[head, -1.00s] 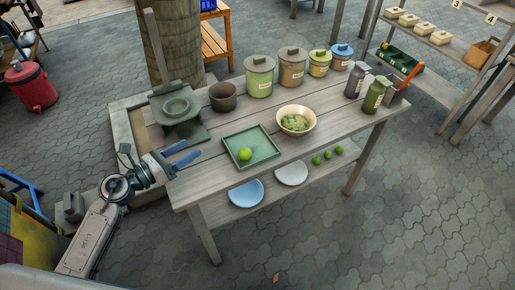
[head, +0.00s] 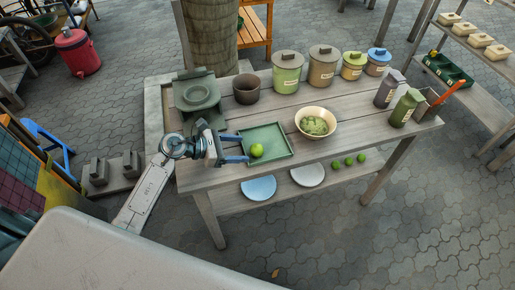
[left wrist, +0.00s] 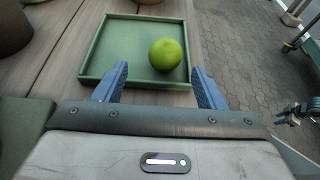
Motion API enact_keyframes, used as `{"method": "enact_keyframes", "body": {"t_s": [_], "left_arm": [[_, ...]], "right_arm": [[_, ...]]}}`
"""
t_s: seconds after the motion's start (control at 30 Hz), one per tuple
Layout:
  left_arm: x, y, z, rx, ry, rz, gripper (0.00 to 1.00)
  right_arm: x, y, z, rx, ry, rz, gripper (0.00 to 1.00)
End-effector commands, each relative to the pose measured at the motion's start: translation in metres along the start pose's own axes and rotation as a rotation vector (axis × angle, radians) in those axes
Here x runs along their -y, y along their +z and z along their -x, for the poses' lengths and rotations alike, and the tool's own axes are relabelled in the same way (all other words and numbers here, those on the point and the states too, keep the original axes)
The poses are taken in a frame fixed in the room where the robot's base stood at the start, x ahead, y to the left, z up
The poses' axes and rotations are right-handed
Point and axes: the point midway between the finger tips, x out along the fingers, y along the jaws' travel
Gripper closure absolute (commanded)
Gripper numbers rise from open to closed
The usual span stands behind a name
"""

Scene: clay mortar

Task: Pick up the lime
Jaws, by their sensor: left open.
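The lime (head: 257,150) is a round, bright green fruit lying in a shallow green square tray (head: 284,151) on the wooden table. My left gripper (head: 241,147) is open, with its blue fingers at the tray's left edge, pointing toward the lime. In the left wrist view the lime (left wrist: 166,54) sits in the tray's near right part, beyond the open blue fingertips (left wrist: 160,80) and between their lines, closer to the right one. Nothing is between the fingers.
A cream bowl (head: 316,123) of green contents stands right of the tray. A dark pot (head: 246,88) and lidded canisters (head: 287,72) stand behind. A grey-green press-like stand (head: 199,95) is at the left. Several limes (head: 349,161) and two plates lie on the lower shelf.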

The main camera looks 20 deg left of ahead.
Motion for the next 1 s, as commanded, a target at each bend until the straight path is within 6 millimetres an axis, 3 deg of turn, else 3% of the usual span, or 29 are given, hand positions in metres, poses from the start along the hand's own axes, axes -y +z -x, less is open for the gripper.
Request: {"method": "enact_keyframes", "body": {"t_s": [0.2,0.4,0.7,0.93,1.0], "left_arm": [[0.006,0.01,-0.022,0.004,0.0,0.004,0.36],[0.007,0.008,-0.046,0.002,0.001,0.002,0.36],[0.007,0.005,-0.051,0.0,0.001,0.0,0.36],[0.007,0.005,-0.051,0.0,0.001,0.001,0.81],[0.007,0.006,-0.051,0.0,0.001,0.0,0.84]], "right_arm": [[-0.011,-0.009,0.017,-0.013,0.01,0.004,0.64],[-0.012,-0.003,0.023,-0.004,0.011,0.004,0.64],[-0.011,0.001,0.022,0.004,0.01,0.004,0.64],[-0.007,-0.001,0.022,-0.001,0.005,0.002,0.64],[-0.006,-0.002,0.022,-0.002,0.004,0.001,0.64]]}}
